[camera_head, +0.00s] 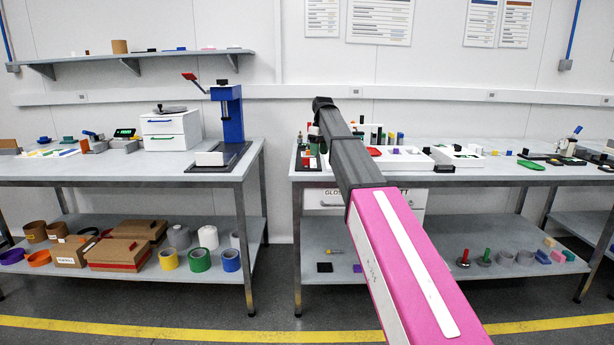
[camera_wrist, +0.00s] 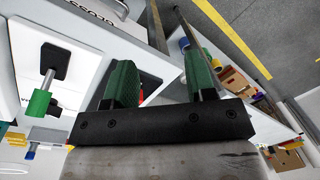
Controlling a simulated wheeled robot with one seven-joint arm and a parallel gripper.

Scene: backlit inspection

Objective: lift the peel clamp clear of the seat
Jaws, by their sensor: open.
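My gripper (camera_wrist: 160,75) is open in the wrist view, with its two green-padded fingers spread apart. No object is clamped between them; the white table edge and part of a red item (camera_wrist: 150,82) show in the gap beyond. I cannot pick out the peel clamp or its seat for certain. A piece with a black block, a pale rod and a green end (camera_wrist: 40,103) stands on a white plate left of the fingers, apart from them. In the head view my arm reaches over the right table and hides most of the gripper.
A blue press (camera_head: 230,115) stands on the left table (camera_head: 110,172). A floor gap separates the tables. Shelves below hold boxes and tape rolls.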

